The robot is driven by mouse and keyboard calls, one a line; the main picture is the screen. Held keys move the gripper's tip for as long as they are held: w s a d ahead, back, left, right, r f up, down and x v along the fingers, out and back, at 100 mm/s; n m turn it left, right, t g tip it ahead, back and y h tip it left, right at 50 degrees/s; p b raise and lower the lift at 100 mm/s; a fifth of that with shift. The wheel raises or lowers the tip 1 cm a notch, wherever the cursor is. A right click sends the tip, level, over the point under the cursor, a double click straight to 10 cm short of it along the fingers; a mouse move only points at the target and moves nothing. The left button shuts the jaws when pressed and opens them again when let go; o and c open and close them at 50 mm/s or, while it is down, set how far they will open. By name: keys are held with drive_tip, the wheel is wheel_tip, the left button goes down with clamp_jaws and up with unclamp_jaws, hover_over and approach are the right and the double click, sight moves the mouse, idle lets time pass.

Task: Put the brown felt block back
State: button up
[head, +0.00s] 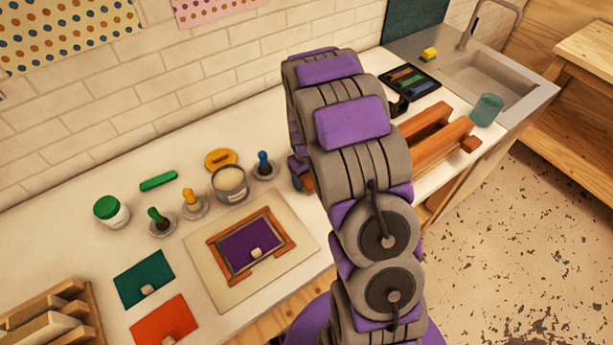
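A small reddish-brown block (471,144) lies at the counter's front edge, beside the right end of a wooden frame with two long bars (425,122). I cannot tell whether it is felt or part of the frame. A black tray (434,79) near the sink holds brown, green and blue strips; its brown strip (401,74) is small in view. My arm fills the middle of the head view and hides part of the counter and the frame's left side. My gripper's fingertips are hidden behind it, so I cannot see what they hold.
A teal cup (486,110) stands right of the frame, before the sink (492,80). Left of my arm are a grey tin (230,184), several small handled tools, a green-lidded jar (111,211) and a purple plate in a wooden frame (286,243). A wooden rack (95,315) stands lower left.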

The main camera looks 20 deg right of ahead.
sight(306, 176)
drive_tip(key=shift+o, duration=0.9)
drive_tip(key=shift+r, duration=0.65)
wheel_tip(306, 176, up, 14)
drive_tip(key=s+a+p, duration=0.1)
drive_tip(key=s+p, duration=0.1)
drive_tip(key=s, duration=0.1)
drive_tip(key=s+a+r, duration=0.3)
drive_tip(key=s, duration=0.7)
drive_tip(key=s+a+r+m+g, duration=0.1)
drive_tip(key=s+a+r, duration=0.2)
drive_tip(key=s, duration=0.7)
drive_tip(key=s+a+r+m, duration=0.1)
drive_tip(key=s+a+r, duration=0.2)
drive_tip(key=s, duration=0.8)
drive_tip(key=shift+r+g, duration=0.3)
drive_tip(key=shift+g, duration=0.1)
drive_tip(key=shift+w, duration=0.1)
